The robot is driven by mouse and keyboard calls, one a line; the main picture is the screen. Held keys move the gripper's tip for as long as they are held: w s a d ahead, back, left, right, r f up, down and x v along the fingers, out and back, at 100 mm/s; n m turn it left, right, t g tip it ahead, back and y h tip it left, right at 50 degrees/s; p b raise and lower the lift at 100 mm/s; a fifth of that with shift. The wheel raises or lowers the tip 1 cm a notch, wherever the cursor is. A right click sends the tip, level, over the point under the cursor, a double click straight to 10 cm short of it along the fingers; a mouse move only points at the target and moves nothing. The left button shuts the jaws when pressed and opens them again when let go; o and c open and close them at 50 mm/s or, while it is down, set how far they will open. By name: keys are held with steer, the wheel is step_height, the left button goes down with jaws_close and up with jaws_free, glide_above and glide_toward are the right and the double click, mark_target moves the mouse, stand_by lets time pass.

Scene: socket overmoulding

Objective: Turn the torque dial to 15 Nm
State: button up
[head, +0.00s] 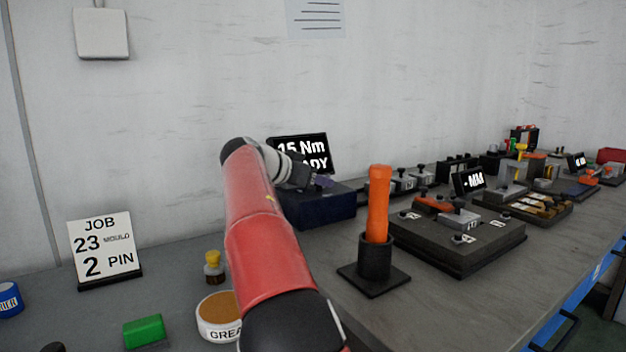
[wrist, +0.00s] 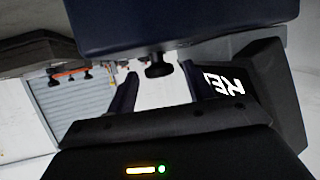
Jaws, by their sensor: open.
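The dark blue torque unit (head: 325,208) stands on the bench, with a black display (head: 318,166) behind it. The display reads "15 Nm" above a partly hidden word ending in "ADY", with my arm covering its left part. My gripper (head: 318,182) is over the top of the unit. In the wrist view the unit's blue body (wrist: 180,22) fills the top, upside down, and the black dial knob (wrist: 158,69) projects from it. My gripper (wrist: 157,78) is open, with one finger on each side of the knob and visible gaps to both. The dial's marks are not visible.
An orange-handled tool (head: 377,200) stands in a black holder right of the unit. A dark fixture plate (head: 460,250) lies beyond it. A job sign (head: 103,248), a small amber bottle (head: 213,268), a grease tub (head: 220,325) and a green block (head: 145,332) are at left.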

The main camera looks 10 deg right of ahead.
steer(key=v, duration=0.7)
steer(key=shift+s+a, duration=0.25)
steer(key=shift+a, duration=0.05)
steer(key=shift+r, duration=0.15)
